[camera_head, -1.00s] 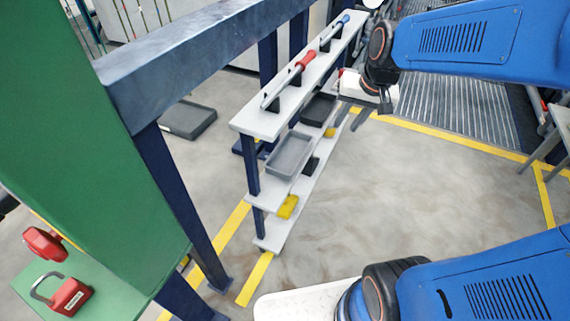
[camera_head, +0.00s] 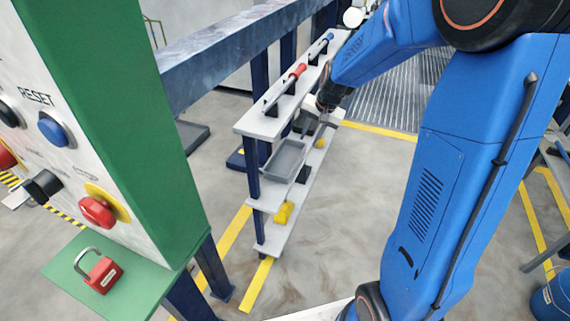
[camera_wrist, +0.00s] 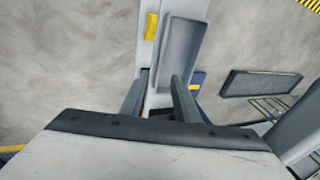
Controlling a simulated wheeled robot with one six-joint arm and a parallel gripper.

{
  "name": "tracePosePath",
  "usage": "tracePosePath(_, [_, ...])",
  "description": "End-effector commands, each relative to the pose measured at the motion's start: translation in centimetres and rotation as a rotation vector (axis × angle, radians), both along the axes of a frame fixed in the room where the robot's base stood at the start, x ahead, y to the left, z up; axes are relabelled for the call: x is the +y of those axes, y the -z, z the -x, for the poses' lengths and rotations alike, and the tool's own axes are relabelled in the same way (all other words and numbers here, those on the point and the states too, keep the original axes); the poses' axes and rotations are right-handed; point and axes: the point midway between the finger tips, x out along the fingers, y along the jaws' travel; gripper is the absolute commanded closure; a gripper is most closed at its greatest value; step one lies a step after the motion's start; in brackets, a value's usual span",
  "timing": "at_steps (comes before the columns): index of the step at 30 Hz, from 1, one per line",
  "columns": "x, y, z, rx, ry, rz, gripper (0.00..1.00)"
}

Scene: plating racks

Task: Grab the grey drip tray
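The grey drip tray (camera_head: 284,160) is a shallow, rectangular tray on the middle shelf of the rack in the head view. The head view shows the fingers too small to make out clearly.
The rack's top shelf (camera_head: 255,124) carries tools with red and blue handles, above the tray. A yellow block (camera_head: 283,212) sits on the bottom shelf. A dark tray (camera_head: 192,137) lies on the floor behind. A green panel (camera_head: 165,130) stands at left. Floor right of the rack is clear.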

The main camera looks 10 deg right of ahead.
Motion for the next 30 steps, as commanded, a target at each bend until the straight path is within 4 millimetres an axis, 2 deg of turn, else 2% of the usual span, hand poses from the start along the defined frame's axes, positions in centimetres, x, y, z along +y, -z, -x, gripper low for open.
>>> tracePosePath(3, [0.4,2.2,-0.5,0.005,-0.001,0.000,0.72])
tracePosePath(15, [1.3,8.3,-2.4,0.004,0.000,0.000,0.72])
tracePosePath(26, [1.7,10.5,-3.1,0.001,0.000,0.000,0.72])
tracePosePath(30, [1.8,12.2,-3.5,0.003,0.001,0.000,0.72])
